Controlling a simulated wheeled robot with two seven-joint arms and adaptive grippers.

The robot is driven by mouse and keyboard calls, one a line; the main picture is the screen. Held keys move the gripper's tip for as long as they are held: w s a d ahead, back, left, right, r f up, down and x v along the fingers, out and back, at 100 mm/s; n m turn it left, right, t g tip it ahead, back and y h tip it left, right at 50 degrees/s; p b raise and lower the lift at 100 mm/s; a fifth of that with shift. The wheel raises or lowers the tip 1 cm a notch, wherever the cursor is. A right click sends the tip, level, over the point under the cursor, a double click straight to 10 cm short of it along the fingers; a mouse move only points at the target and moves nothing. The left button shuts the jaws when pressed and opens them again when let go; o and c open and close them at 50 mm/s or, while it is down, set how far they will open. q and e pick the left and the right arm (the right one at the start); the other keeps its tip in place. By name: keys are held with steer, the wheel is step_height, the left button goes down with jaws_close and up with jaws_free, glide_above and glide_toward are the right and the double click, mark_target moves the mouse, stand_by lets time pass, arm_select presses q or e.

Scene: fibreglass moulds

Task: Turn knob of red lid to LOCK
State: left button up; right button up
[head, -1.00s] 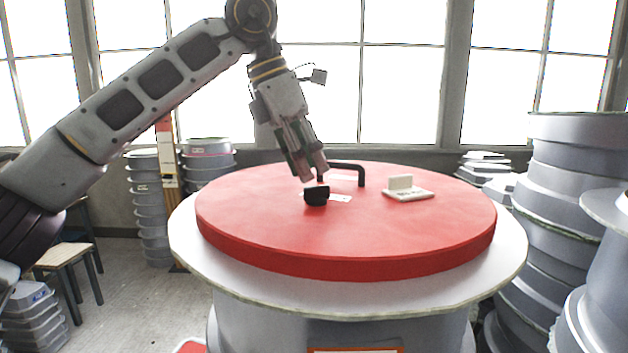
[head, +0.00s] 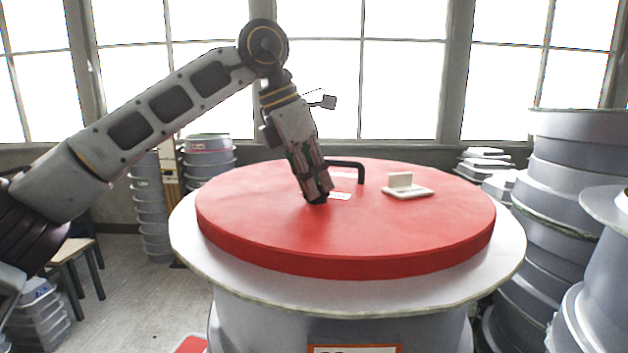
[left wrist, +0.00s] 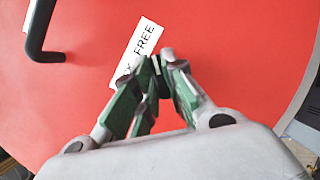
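The round red lid (head: 420,235) lies on a pale drum-like mould. My left gripper (head: 319,196) points down at the lid, its fingertips at the black knob. A small dark part of the knob (head: 318,202) shows under the fingertips; the rest is hidden. In the left wrist view the green-padded fingers (left wrist: 161,62) stand close together at the knob, and whether they press on it is unclear. A white label (left wrist: 140,50) beside them reads FREE; its other word is partly covered. The knob's pointing direction is hidden. My right gripper is not in view.
A black bar handle (head: 347,165) rises from the lid behind the gripper; it also shows in the left wrist view (left wrist: 38,35). A cream hinged piece (head: 407,189) sits on the lid to the right. Stacked grey moulds (head: 570,180) stand at the right.

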arm_select(q)
jaws_close()
steer(key=shift+n+b, duration=0.4)
steer(key=shift+n, duration=0.1)
steer(key=shift+s+f+n+t+y+b, duration=0.1)
steer(key=shift+n+t+y+b, duration=0.2)
steer(key=shift+n+t+b, duration=0.65)
steer(key=n+y+b, duration=0.1)
steer(key=n, duration=0.4)
steer(key=shift+s+d+n+t+y+b, duration=0.15)
steer(key=shift+n+t+y+b, duration=0.1)
steer(key=shift+n+y+b, duration=0.15)
steer(key=n+y, duration=0.1)
steer(key=n, duration=0.1)
steer(key=n+b, duration=0.1)
steer(key=n, duration=0.2)
steer(key=shift+d+y, duration=0.15)
steer(key=shift+y, duration=0.25)
steer(key=shift+n+y, duration=0.8)
steer(key=shift+n, duration=1.15)
